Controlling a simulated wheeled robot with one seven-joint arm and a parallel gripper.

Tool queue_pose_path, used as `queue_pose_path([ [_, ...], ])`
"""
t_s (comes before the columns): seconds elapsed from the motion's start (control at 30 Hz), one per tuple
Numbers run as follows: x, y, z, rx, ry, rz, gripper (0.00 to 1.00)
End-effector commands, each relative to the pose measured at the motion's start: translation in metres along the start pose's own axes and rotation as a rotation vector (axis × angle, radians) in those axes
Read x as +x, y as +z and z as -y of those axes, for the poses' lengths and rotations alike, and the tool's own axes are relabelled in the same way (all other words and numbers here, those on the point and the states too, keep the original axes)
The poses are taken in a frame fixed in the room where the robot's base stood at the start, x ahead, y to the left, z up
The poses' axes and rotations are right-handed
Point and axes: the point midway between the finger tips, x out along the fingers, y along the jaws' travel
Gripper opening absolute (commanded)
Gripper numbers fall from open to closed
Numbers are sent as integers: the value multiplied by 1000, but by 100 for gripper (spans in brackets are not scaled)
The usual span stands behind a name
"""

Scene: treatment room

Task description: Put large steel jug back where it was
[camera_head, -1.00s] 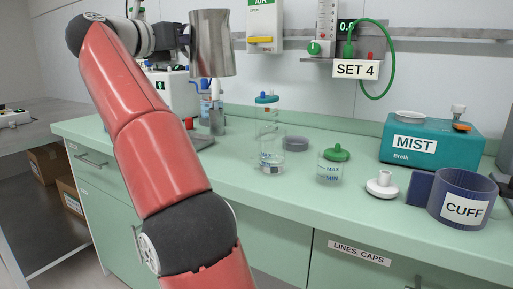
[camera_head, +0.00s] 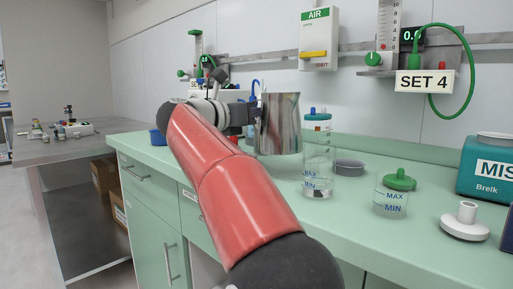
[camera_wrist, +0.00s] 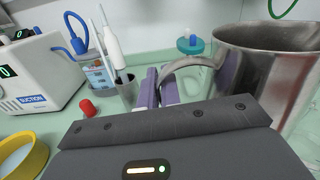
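The large steel jug (camera_head: 278,125) is upright at the end of my arm in the head view. It fills the right side of the wrist view (camera_wrist: 268,75). My gripper (camera_wrist: 160,88) has its purple fingers at the jug's curved handle and looks shut on it.
A clear MAX/MIN jar (camera_head: 318,160), a smaller green-lidded jar (camera_head: 392,194) and a shallow grey dish (camera_head: 350,167) stand right of the jug. The wrist view shows a suction unit (camera_wrist: 35,75), a steel cup with tools (camera_wrist: 128,92), a red cap (camera_wrist: 88,107) and a yellow ring (camera_wrist: 22,155).

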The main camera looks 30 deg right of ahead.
Motion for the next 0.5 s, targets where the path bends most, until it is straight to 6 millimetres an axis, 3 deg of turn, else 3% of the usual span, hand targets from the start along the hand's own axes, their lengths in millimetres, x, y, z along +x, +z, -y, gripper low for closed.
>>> queue_pose_path([
  [0.5,-1,-55,-4,1,0,2,0],
])
